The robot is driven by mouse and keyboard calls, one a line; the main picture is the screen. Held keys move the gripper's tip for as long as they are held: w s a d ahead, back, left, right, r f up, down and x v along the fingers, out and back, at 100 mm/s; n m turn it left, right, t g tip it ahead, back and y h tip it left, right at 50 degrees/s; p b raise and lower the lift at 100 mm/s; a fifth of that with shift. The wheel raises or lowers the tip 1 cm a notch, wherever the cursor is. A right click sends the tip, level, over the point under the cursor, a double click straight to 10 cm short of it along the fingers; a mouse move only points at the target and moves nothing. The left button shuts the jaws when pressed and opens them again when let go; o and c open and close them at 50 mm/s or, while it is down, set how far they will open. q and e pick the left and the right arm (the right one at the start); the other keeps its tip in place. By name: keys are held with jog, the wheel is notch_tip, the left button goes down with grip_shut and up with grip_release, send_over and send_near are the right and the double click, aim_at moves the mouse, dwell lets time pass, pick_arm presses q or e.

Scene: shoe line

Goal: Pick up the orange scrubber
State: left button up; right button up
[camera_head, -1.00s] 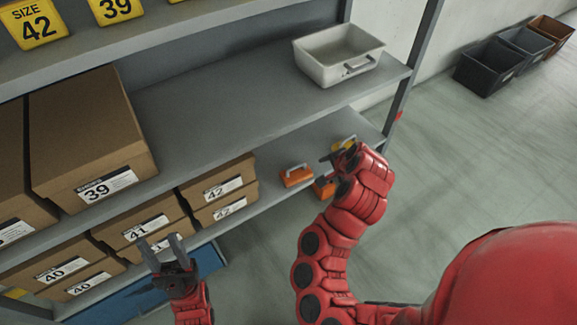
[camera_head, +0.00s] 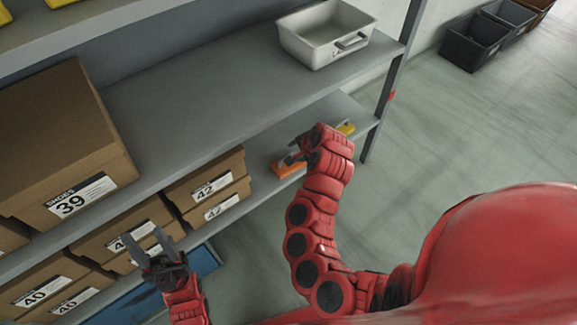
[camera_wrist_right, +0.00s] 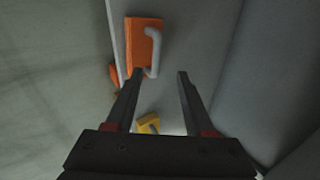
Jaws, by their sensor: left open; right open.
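The orange scrubber (camera_head: 288,168) lies on the lower shelf, right of the size 42 boxes, partly hidden behind my right gripper. In the right wrist view the scrubber (camera_wrist_right: 143,45) shows as an orange block with a pale grey handle, just beyond the fingertips and toward the left finger. My right gripper (camera_wrist_right: 154,74) is open with nothing between its fingers; in the head view it (camera_head: 293,152) is over the scrubber. A second orange thing (camera_wrist_right: 114,75) shows at the shelf edge, partly hidden. My left gripper (camera_head: 143,240) is open and empty in front of the boxes.
The lower shelf (camera_head: 340,108) also carries a yellow object (camera_head: 346,129). Shoe boxes (camera_head: 207,190) stand to the left. A pale bin (camera_head: 325,35) sits on the shelf above, whose edge overhangs. Dark floor bins (camera_head: 472,42) are far right; the floor between is clear.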

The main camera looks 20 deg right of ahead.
aim_at(279, 168)
jog(key=b+x, duration=0.1)
jog(key=x, duration=0.1)
jog(key=b+x, duration=0.1)
jog(key=x, duration=0.2)
jog(key=shift+s+f, duration=0.2)
jog(key=shift+f, duration=0.25)
jog(key=shift+w+f, duration=0.1)
jog(key=shift+w, duration=0.05)
grip_shut()
dwell(1.0)
